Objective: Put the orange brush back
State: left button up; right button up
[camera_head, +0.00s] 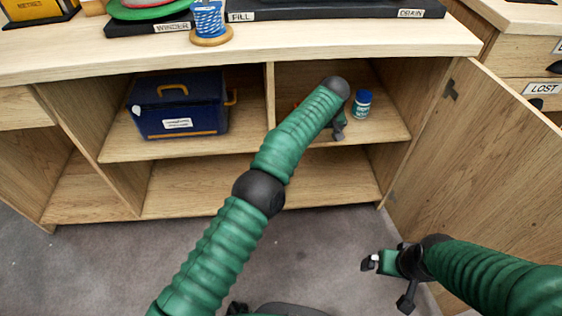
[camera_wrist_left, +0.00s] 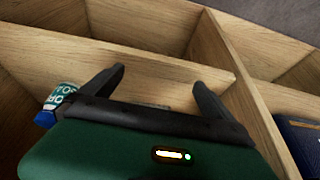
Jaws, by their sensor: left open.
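I cannot make out a whole orange brush in either view. A small red-orange bit (camera_head: 297,104) shows beside my left arm on the right upper shelf, mostly hidden by the arm; I cannot tell what it is. My left gripper (camera_head: 339,131) reaches into that right compartment, at the shelf's front. In the left wrist view its two fingers (camera_wrist_left: 159,77) are apart with nothing seen held between them. My right gripper (camera_head: 385,283) hangs low in front of the open cabinet door, its fingers apart and empty.
A blue-capped bottle (camera_head: 363,104) stands right of my left gripper, also at the left in the wrist view (camera_wrist_left: 62,96). A blue toolbox (camera_head: 180,104) sits in the left compartment, past a divider (camera_head: 270,95). The open door (camera_head: 480,160) bounds the right. A blue cord spool (camera_head: 209,22) stands on the countertop.

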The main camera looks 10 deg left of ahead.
pick_arm(q)
jog(key=shift+s+a+r+m, duration=0.1)
jog(key=shift+s+r+m, duration=0.2)
jog(key=shift+m, duration=0.1)
jog(key=s+a+f+m, duration=0.1)
jog(key=s+a, duration=0.4)
jog(key=s, duration=0.7)
jog(key=s+a+f+g, duration=0.1)
jog(key=s+a, duration=0.5)
jog(key=s, duration=0.7)
jog(key=s+a+f+m+h, duration=0.1)
jog(key=s+a, duration=0.5)
jog(key=s, duration=0.6)
jog(key=shift+s+f+m+g, duration=0.25)
jog(key=shift+f+m+g, duration=0.05)
jog(key=shift+f, duration=0.2)
